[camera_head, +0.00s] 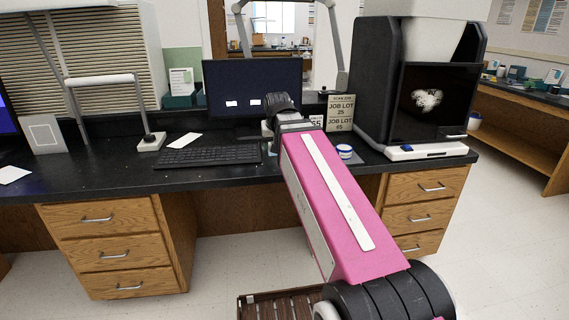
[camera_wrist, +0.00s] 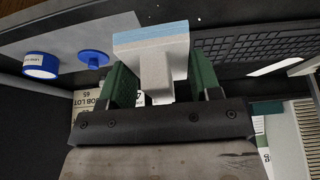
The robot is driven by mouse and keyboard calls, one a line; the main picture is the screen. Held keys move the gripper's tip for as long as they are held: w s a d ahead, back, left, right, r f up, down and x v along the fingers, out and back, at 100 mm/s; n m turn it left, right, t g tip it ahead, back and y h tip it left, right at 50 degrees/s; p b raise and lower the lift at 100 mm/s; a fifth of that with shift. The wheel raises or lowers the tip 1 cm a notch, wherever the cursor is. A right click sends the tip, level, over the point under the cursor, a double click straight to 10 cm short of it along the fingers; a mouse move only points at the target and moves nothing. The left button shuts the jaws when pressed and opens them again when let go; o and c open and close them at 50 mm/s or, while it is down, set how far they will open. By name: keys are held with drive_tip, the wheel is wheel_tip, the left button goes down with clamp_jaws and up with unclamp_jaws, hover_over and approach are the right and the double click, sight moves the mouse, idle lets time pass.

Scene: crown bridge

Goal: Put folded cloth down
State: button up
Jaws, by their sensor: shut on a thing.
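The folded cloth (camera_wrist: 152,44) shows in the wrist view as a small pale block with a light blue layer on top of white. My gripper (camera_wrist: 158,82) is shut on it, with one green finger on each side. The cloth is over the dark bench top, between the keyboard and a blue-lidded jar. I cannot tell whether it touches the bench. In the head view my pink arm reaches over the bench, and my gripper (camera_head: 272,128) is mostly hidden behind my own wrist, so the cloth is not clear there.
The keyboard (camera_head: 207,155) lies left of my gripper, with a monitor (camera_head: 253,88) behind. The white and blue jar (camera_head: 344,152) stands to the right, near job lot signs (camera_head: 340,112) and a large black machine (camera_head: 378,75). A blue round piece (camera_wrist: 92,58) lies beside the jar.

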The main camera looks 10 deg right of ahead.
drive_tip(key=shift+w, duration=0.3)
drive_tip(key=w+d+f, duration=0.2)
drive_tip(key=w, duration=0.1)
drive_tip(key=w+d+f, duration=0.2)
drive_tip(key=w, duration=0.1)
drive_tip(key=w+d+f, duration=0.2)
drive_tip(key=shift+w+d+f, duration=0.3)
drive_tip(key=shift+w, duration=0.1)
drive_tip(key=shift+f, duration=2)
drive_tip(key=o, duration=0.4)
drive_tip(key=shift+f, duration=0.1)
drive_tip(key=o, duration=0.4)
drive_tip(key=v, duration=1.2)
